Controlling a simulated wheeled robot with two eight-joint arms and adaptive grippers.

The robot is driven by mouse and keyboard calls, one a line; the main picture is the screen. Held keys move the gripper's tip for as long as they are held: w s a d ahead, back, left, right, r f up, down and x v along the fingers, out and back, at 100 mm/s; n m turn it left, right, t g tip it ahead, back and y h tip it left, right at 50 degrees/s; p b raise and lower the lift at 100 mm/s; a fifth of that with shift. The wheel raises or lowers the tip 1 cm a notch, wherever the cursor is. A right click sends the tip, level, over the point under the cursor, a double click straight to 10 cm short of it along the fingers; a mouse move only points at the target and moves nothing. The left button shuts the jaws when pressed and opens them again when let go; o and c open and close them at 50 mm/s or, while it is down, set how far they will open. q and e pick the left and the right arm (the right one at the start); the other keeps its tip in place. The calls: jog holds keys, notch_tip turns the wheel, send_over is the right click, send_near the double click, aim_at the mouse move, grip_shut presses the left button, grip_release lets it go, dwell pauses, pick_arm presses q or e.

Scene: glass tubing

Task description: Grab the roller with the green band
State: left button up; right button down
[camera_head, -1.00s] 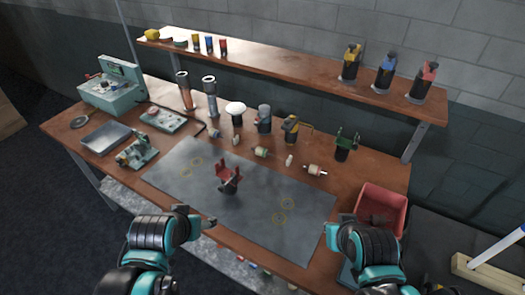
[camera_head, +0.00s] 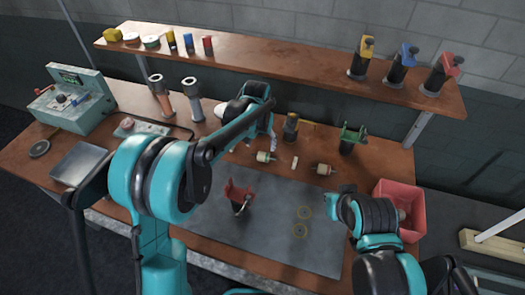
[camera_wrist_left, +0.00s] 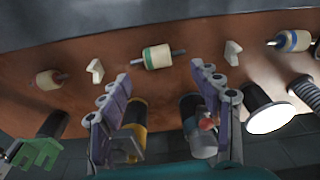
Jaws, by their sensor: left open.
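The roller with the green band (camera_head: 265,157) lies on the wooden bench behind the grey mat, a cream cylinder with metal pins at both ends. In the left wrist view the green-banded roller (camera_wrist_left: 157,57) lies crosswise just beyond and between the fingertips. My left gripper (camera_wrist_left: 160,75) is open and empty, with one finger on each side. In the head view my left gripper (camera_head: 267,135) is above and behind the roller, partly hidden by its own arm. My right gripper (camera_head: 342,190) is over the right side of the mat; its finger opening is unclear.
A red-marked roller (camera_wrist_left: 48,79) and a blue-banded roller (camera_wrist_left: 292,41) lie on either side, with small white blocks (camera_wrist_left: 95,71) between. Upright tools stand behind, including a green clamp (camera_head: 352,138). A red bin (camera_head: 418,196) is at the right. A red holder (camera_head: 238,193) stands on the mat.

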aim_at(264, 154)
pick_arm(q)
jog(key=f, duration=0.2)
jog(key=shift+w+d+f+b, duration=0.25)
jog(key=shift+f+b, duration=0.15)
jog(key=f, duration=0.1)
jog(key=w+f+b, duration=0.1)
jog(key=f, duration=0.3)
jog(key=shift+w+d+b, duration=0.3)
jog(key=shift+d+b, duration=0.05)
jog(key=shift+b, duration=0.05)
jog(key=shift+r, duration=0.1)
jog(key=shift+c, duration=0.6)
jog(key=c, duration=1.2)
